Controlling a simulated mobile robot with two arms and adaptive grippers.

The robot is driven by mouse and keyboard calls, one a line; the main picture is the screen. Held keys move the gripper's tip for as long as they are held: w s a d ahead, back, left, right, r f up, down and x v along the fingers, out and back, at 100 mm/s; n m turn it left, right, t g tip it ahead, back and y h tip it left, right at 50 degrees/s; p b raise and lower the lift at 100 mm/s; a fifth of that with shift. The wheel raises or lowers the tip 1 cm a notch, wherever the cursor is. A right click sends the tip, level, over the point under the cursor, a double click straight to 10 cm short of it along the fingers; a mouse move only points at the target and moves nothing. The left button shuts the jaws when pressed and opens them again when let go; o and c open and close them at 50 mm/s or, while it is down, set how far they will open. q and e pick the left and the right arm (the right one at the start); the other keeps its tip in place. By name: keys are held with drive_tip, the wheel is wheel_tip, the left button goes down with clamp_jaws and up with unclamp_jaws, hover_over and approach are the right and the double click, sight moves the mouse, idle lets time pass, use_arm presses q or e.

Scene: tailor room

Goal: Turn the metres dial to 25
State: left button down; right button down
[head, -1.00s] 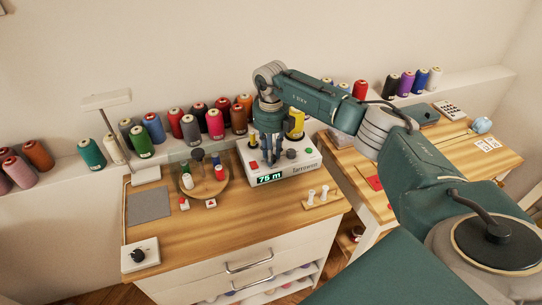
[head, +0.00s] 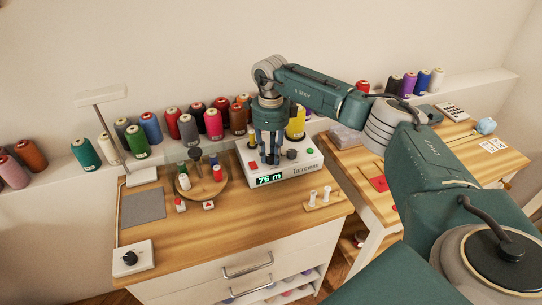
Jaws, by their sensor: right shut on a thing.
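The white winding machine (head: 297,170) stands at the back right of the wooden worktop. Its green display (head: 269,180) appears to read 75 m. My right gripper (head: 270,161) points straight down over the machine's top, between the red button (head: 252,165) and a dark knob (head: 291,154). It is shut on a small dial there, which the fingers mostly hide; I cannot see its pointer. My left gripper is not in view.
A round wooden tray (head: 220,190) with small spools stands left of the machine. A peg stand (head: 325,201) is in front. The worktop's front middle is clear.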

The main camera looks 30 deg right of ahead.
sight(271, 157)
drive_tip(key=shift+w+r+n+b, duration=0.1)
drive_tip(key=shift+n+b, duration=0.1)
drive_tip(key=shift+n, duration=0.65)
drive_tip(key=shift+w+r+n+b, duration=0.1)
drive_tip(key=shift+n+b, duration=0.05)
drive_tip(key=shift+n, duration=0.7)
drive_tip(key=c, duration=1.5)
unclamp_jaws()
drive_tip(key=shift+o, duration=0.2)
drive_tip(key=shift+s, duration=0.15)
wheel_tip(271, 157, up, 12)
drive_tip(key=shift+f, duration=0.15)
